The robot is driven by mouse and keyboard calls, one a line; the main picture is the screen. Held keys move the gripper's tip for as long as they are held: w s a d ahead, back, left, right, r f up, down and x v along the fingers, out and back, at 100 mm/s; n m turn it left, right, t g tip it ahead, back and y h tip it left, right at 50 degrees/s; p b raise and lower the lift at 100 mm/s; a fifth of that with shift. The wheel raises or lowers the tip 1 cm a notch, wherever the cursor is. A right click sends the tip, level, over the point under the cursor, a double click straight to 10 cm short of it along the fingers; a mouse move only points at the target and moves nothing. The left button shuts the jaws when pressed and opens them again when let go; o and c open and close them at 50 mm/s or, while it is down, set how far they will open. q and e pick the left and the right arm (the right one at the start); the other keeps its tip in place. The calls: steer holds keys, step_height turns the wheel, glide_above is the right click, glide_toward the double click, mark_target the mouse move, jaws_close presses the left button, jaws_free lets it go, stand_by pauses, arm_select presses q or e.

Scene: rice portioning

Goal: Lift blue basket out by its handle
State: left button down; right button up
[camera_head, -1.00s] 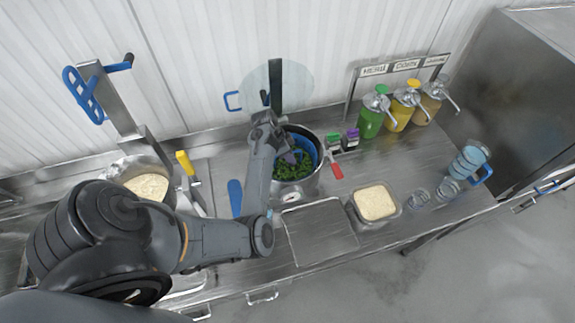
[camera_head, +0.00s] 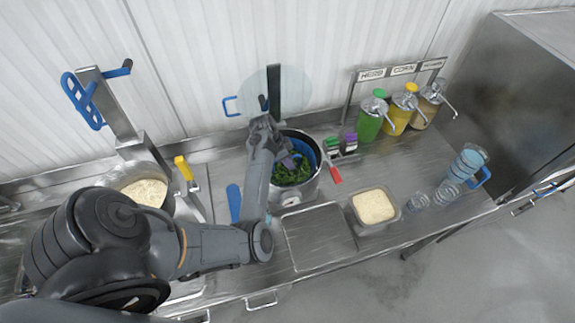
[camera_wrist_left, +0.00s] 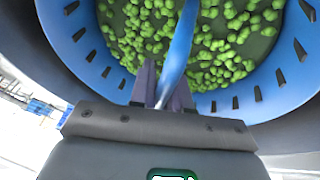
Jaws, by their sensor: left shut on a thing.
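The blue basket (camera_wrist_left: 268,88) fills the left wrist view, with slotted walls and green pieces (camera_wrist_left: 235,50) inside it. Its blue handle (camera_wrist_left: 181,45) runs down between my gripper's fingers. In the head view the basket (camera_head: 309,147) sits inside a round steel pot (camera_head: 309,190), with leafy green contents. My left gripper (camera_wrist_left: 163,90) is shut on the handle, above the contents. In the head view my left gripper (camera_head: 284,156) reaches over the pot's left side and hides part of the basket. My right gripper is not in view.
A red handle (camera_head: 335,174) sticks out right of the pot. Green and purple containers (camera_head: 341,144) stand close by. Pump bottles (camera_head: 398,108) stand at the back right. A rice tray (camera_head: 374,207) and a flat steel lid (camera_head: 319,236) lie in front. A rice pot (camera_head: 142,193) stands left.

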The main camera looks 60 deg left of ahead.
arm_select(q)
steer(key=shift+r, duration=0.15)
steer(key=shift+r, duration=0.9)
step_height(320, 180, up, 9)
steer(key=shift+f+b, duration=0.15)
steer(key=shift+b, duration=0.9)
step_height(320, 180, up, 6)
steer(key=p, duration=0.7)
